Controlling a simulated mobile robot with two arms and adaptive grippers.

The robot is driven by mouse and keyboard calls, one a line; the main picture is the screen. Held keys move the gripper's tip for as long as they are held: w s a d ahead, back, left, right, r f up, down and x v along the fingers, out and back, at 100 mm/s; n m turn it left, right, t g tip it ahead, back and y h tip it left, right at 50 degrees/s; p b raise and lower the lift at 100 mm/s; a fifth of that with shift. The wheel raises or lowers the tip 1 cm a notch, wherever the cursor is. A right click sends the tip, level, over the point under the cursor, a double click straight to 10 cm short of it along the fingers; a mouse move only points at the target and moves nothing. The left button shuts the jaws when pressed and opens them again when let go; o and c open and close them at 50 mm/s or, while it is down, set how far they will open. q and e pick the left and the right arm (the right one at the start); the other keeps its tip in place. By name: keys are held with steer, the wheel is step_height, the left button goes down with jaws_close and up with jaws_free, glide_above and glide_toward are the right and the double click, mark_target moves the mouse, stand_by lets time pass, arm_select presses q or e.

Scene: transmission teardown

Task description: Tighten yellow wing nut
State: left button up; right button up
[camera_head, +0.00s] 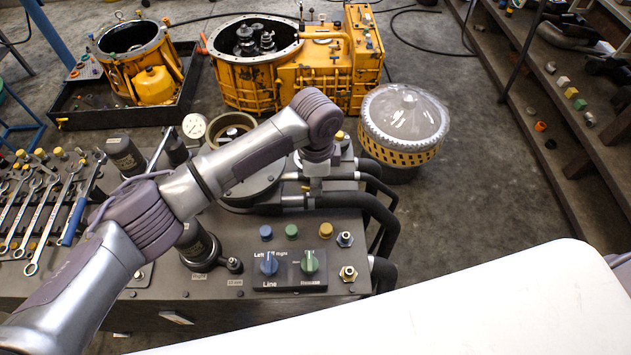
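I cannot make out a clear yellow wing nut. A small yellow cap-like piece (326,230) sits on the grey bench unit, right of a blue one and a green one; it is too small to tell its shape. Another small yellow piece (340,135) shows just right of my arm's bend. My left arm reaches in from the lower left and bends down over the unit. My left gripper (316,186) is at its end, above and behind the yellow cap, apart from it in the picture. Its fingers are too small to read. My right gripper is not in view.
A control panel (290,272) with blue and green knobs sits at the unit's front. Black hoses (345,203) run along its right. Wrenches (40,215) lie at left. A yellow transmission housing (320,75) and a clear-domed drum (400,150) stand behind. A white surface (480,310) fills the lower right.

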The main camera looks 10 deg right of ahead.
arm_select(q)
steer(key=shift+o, duration=0.8)
step_height(320, 180, up, 12)
steer(key=shift+s+f, duration=0.1)
stand_by(0.4)
